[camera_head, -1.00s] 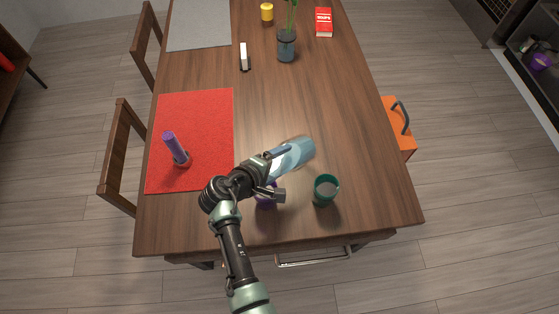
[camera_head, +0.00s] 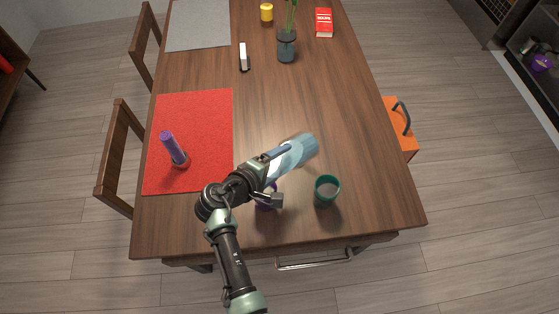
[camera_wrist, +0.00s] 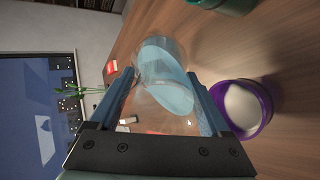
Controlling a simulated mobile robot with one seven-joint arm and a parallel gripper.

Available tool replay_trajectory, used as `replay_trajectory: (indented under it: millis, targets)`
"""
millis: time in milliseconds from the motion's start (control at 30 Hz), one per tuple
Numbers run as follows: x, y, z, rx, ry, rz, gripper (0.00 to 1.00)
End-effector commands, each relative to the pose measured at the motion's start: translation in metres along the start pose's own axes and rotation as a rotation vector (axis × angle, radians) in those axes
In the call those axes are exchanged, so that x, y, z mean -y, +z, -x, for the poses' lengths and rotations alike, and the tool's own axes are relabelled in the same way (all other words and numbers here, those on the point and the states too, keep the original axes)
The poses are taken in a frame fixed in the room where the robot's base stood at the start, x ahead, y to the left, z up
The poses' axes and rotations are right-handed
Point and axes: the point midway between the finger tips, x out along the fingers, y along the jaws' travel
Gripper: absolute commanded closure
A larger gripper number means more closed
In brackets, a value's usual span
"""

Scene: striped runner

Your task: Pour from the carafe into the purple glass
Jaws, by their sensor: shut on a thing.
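My gripper (camera_head: 272,163) is shut on the clear carafe (camera_head: 295,152), which holds bluish liquid. The carafe points away from the gripper toward the upper right in the head view. It also shows between my fingers in the wrist view (camera_wrist: 162,72), its liquid surface slanting across it. The purple glass (camera_wrist: 263,104) is at the right in the wrist view, apart from the carafe; its inside looks pale. In the head view the purple glass (camera_head: 265,205) is mostly hidden under my gripper. I see no stream between carafe and glass.
A teal cup (camera_head: 327,190) stands right of the purple glass. A purple bottle (camera_head: 172,147) stands on the red mat (camera_head: 205,115) at left. A vase (camera_head: 286,46), a red box (camera_head: 324,22) and a yellow cup (camera_head: 266,12) stand farther back. The table's middle is clear.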

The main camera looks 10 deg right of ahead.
Motion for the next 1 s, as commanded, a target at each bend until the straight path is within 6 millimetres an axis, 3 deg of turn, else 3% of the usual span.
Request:
replay_trajectory:
  millis: [1000]
  targets:
    - [-0.005,-0.0011,0.0024,0.009,0.095,-0.002,1.0]
